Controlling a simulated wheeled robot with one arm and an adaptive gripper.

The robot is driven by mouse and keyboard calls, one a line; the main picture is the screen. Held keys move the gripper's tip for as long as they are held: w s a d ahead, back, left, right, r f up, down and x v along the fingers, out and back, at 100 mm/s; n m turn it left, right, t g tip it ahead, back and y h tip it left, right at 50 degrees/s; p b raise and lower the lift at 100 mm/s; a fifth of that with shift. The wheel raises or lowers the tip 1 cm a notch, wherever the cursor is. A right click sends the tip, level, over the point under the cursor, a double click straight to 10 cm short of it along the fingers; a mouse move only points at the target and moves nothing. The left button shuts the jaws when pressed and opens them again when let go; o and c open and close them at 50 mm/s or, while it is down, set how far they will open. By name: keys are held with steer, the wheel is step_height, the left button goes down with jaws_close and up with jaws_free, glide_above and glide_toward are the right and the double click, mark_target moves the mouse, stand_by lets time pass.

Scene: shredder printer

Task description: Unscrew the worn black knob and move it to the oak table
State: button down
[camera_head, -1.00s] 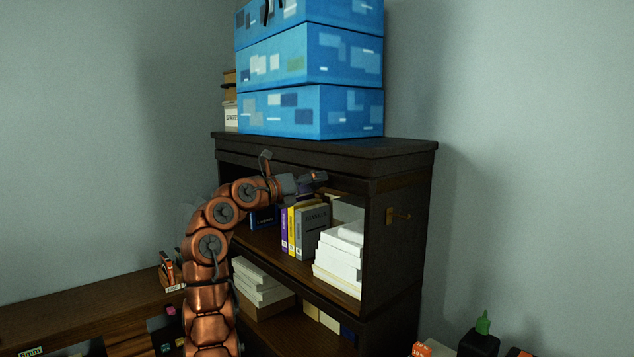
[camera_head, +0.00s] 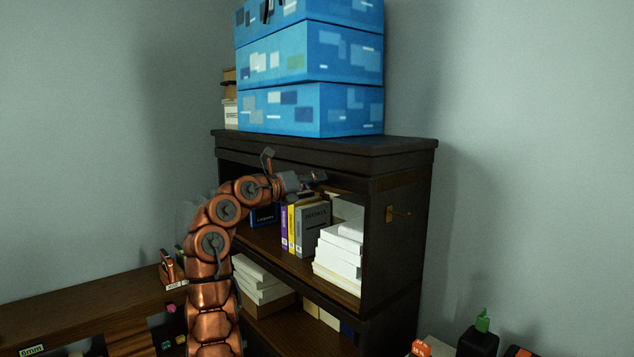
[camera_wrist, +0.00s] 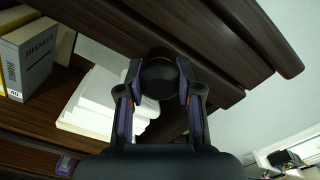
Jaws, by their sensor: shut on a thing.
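The round black knob (camera_wrist: 158,74) sits between the fingertips in the wrist view, against the dark wood of the bookcase's upper edge. My gripper (camera_wrist: 159,80) is shut on it, with a purple-grey pad on either side. In the head view my gripper (camera_head: 313,177) is at the front of the dark bookcase (camera_head: 395,250), just under its top board. The knob is too small and dark to make out there. I cannot tell whether it is still joined to the bookcase. No table is clearly identifiable as the oak one.
A brown wooden surface (camera_head: 90,308) is at the lower left. Binders (camera_head: 312,228) and white paper stacks (camera_head: 340,250) fill the shelf below my gripper. Blue boxes (camera_head: 310,108) stand on top. A brass fitting (camera_head: 398,214) juts from the bookcase's right side.

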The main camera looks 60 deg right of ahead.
stand_by(0.5)
steer(key=n, duration=0.4)
steer(key=shift+n+p, duration=0.3)
steer(key=shift+n, duration=0.1)
steer(key=c, duration=0.6)
jaws_free()
steer(key=shift+n, duration=0.3)
steer(key=shift+c, duration=0.2)
steer(key=shift+b+v, duration=0.4)
steer(key=shift+v, duration=0.8)
steer(key=m, duration=0.6)
